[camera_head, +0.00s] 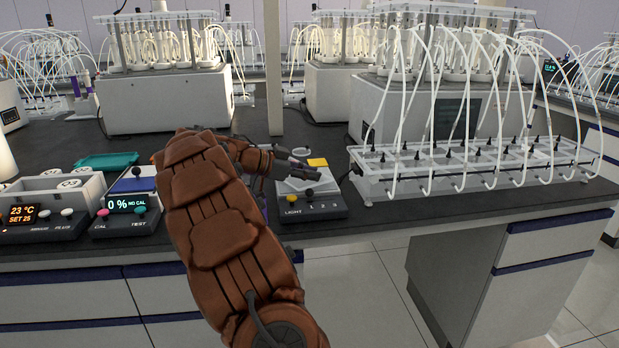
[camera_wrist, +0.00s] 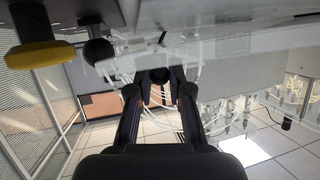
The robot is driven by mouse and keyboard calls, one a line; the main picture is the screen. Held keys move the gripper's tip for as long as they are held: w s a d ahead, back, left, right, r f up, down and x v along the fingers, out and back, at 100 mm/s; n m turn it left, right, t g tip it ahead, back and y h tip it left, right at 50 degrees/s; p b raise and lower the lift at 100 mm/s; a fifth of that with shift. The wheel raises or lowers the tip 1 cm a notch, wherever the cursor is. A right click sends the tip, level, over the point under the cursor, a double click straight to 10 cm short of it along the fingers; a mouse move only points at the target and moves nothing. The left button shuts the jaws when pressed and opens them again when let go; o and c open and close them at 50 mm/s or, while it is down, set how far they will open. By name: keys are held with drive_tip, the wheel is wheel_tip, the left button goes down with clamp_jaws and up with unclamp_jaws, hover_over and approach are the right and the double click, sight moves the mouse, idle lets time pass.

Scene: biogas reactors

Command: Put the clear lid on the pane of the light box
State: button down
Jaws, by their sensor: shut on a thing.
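The light box (camera_head: 320,207) stands near the front edge of the bench, with a yellow button, a black knob and a pale pane (camera_head: 290,186) on top. My gripper (camera_head: 312,173) reaches in from the left, low over the pane, and covers part of it. In the wrist view, my gripper (camera_wrist: 159,92) has its fingers closed around a small dark piece. A see-through sheet, apparently the clear lid (camera_wrist: 122,68), spreads around that piece. The lid is hard to make out in the head view; I cannot tell whether it touches the pane.
A white rack with tubes and black valves (camera_head: 470,165) stands close on the right. A yellow pad (camera_head: 317,162) lies behind the light box.

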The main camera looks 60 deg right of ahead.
drive_tip(key=shift+f, duration=0.65)
drive_tip(key=c, duration=1.1)
unclamp_jaws()
drive_tip(key=v, duration=1.2)
drive_tip(key=shift+a, duration=0.1)
